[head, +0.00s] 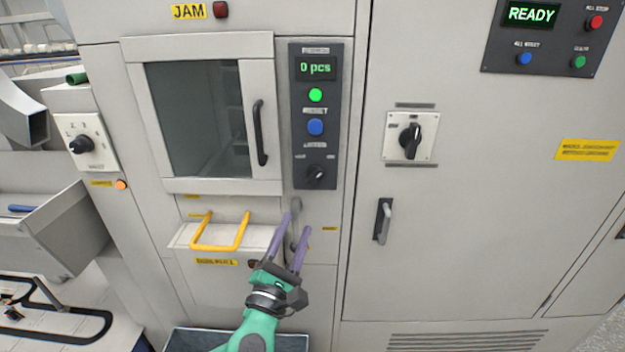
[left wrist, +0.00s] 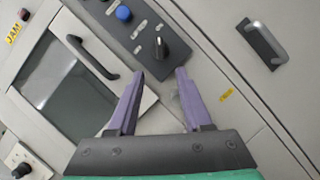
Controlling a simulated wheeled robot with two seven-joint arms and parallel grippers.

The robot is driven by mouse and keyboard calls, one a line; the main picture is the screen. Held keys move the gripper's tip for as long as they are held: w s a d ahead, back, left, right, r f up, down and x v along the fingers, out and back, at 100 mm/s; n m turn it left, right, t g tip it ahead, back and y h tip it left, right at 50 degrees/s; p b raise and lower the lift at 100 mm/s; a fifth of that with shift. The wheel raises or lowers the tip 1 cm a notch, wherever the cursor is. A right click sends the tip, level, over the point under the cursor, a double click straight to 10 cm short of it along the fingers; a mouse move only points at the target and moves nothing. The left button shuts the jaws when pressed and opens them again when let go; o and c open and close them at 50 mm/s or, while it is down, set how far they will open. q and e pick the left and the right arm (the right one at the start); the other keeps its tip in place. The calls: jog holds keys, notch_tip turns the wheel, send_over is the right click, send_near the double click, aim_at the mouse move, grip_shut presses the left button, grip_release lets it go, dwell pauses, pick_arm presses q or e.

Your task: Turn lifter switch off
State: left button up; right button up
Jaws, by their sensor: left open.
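A dark panel (head: 298,120) right of the windowed door carries a black rotary knob (head: 316,174) at its bottom. The small labels are too blurred to read, so I cannot confirm which control is the lifter switch. My left gripper (head: 296,225), with purple fingers, is open and empty in front of the cabinet, below this knob in the picture. In the left wrist view the knob (left wrist: 159,47) shows beyond and between the fingertips (left wrist: 160,72), apart from them. A grey lever-like part (head: 299,238) is partly hidden behind the fingers. My right gripper is not in view.
A yellow handle (head: 221,232) on a ledge stands left of my gripper. A black door handle (head: 260,133) is above it. Another rotary switch (head: 410,140) and a grey handle (head: 382,221) are on the right cabinet. A selector knob (head: 81,145) is at left.

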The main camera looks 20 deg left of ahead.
aim_at(313, 181)
pick_arm(q)
jog(key=p+x, duration=0.3)
jog(key=x, duration=1)
jog(key=shift+w, duration=0.35)
jog(key=shift+s+a, duration=0.1)
grip_shut()
